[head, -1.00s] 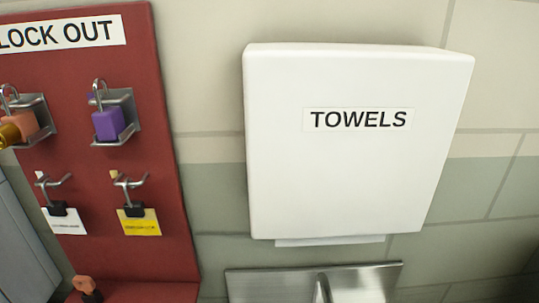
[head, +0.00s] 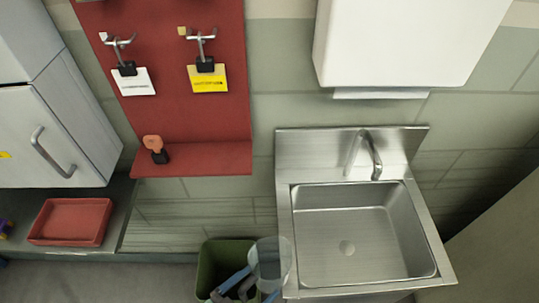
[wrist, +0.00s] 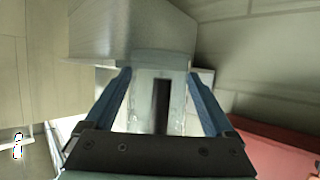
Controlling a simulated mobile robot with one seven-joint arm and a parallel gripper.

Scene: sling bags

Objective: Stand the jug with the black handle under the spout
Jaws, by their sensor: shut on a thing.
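A clear jug (head: 271,262) is in the head view at the bottom middle, at the left front corner of the steel sink (head: 300,230). My gripper (head: 243,284) is at the jug's left, its blue fingers partly in view. In the wrist view the fingers are shut on the jug (wrist: 143,98), and its black handle (wrist: 161,105) shows between them. The jug's base is hard to make out. The spout (head: 374,160) curves over the back of the empty basin, to the right of and beyond the jug.
A green bin (head: 209,262) stands behind my gripper, left of the sink. A white towel dispenser (head: 405,45) hangs above the sink. A red board (head: 190,115) with a shelf (head: 200,160) is on the wall at left. A red tray (head: 70,222) lies on the counter.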

